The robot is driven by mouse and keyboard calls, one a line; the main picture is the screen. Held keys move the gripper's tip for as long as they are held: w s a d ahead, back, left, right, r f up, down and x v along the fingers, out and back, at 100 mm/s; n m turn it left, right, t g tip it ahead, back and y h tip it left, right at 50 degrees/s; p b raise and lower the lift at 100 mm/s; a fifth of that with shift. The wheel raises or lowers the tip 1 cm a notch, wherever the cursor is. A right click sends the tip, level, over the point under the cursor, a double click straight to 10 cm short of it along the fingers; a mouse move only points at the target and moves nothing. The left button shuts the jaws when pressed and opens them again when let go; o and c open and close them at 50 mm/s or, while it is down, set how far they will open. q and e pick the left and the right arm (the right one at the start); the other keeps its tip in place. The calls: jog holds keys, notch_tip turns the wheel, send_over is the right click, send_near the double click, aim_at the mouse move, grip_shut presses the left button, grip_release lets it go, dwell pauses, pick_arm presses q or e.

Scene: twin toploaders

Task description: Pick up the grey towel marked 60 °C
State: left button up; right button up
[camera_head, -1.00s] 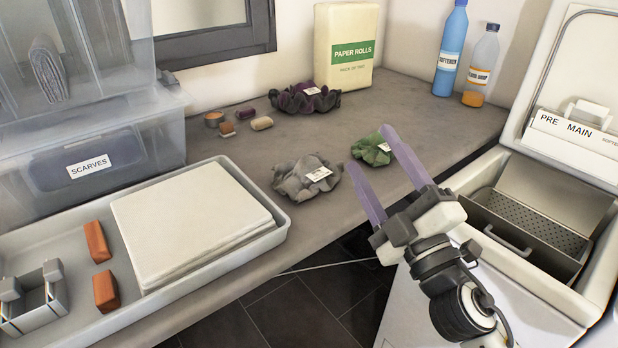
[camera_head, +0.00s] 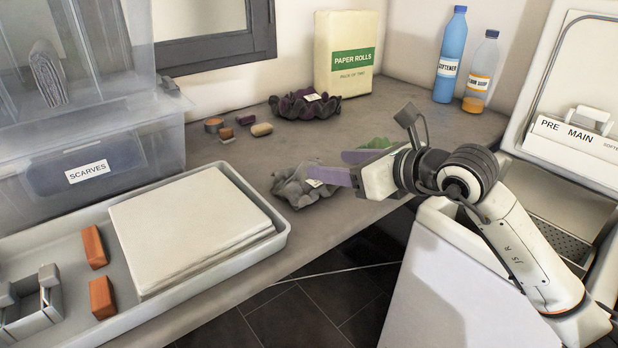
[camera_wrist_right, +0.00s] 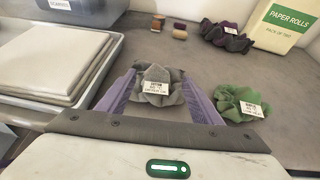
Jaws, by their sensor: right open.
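The grey towel (camera_head: 293,187) is a crumpled bundle with a white label, lying on the worktop near its front edge. The print on its label is too small to read surely. My right gripper (camera_head: 329,166) is open, its purple fingers reaching left towards the towel and partly covering it in the head view. In the right wrist view the towel (camera_wrist_right: 175,76) shows between the two open fingers (camera_wrist_right: 160,90). I cannot tell whether they touch it.
A green towel (camera_head: 376,143) lies just behind my right gripper, partly hidden. A purple towel (camera_head: 290,106) and several spools (camera_head: 261,129) lie farther back. A tray (camera_head: 283,238) with a white stack is at the left. An open washer (camera_head: 430,260) stands at the right.

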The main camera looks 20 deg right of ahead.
aim_at(311, 161)
jog(key=shift+p+x, duration=0.5)
jog(key=shift+x, duration=2.45)
jog(key=shift+a+r, duration=0.15)
jog(key=shift+a, duration=0.05)
grip_shut()
